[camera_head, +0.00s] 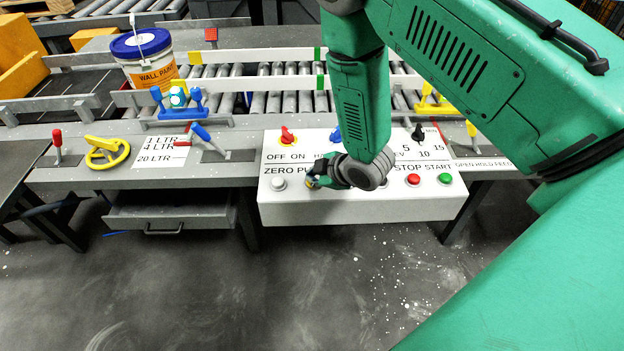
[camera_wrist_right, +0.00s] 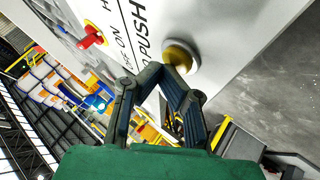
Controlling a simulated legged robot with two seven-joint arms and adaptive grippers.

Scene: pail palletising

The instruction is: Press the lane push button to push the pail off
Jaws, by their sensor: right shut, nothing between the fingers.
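The push button (camera_wrist_right: 182,54) is a round yellowish knob beside the word PUSH in the right wrist view. My right gripper (camera_wrist_right: 174,78) is shut and empty, its fingertips at the lower edge of the button. I cannot tell whether they touch it. In the head view my right gripper (camera_head: 316,179) reaches down over the white control panel (camera_head: 340,207) and largely hides the button. The pail (camera_head: 150,62), white with a blue lid and an orange WALL PAINT label, stands upright at the left end of the roller lane (camera_head: 262,75). My left gripper is not in view.
The panel also carries a white button (camera_head: 278,183) by ZERO, a red STOP button (camera_head: 413,180), a green START button (camera_head: 445,179) and a red switch (camera_head: 287,136). A yellow handwheel (camera_head: 106,152) and a red-handled lever (camera_head: 57,140) stand at left.

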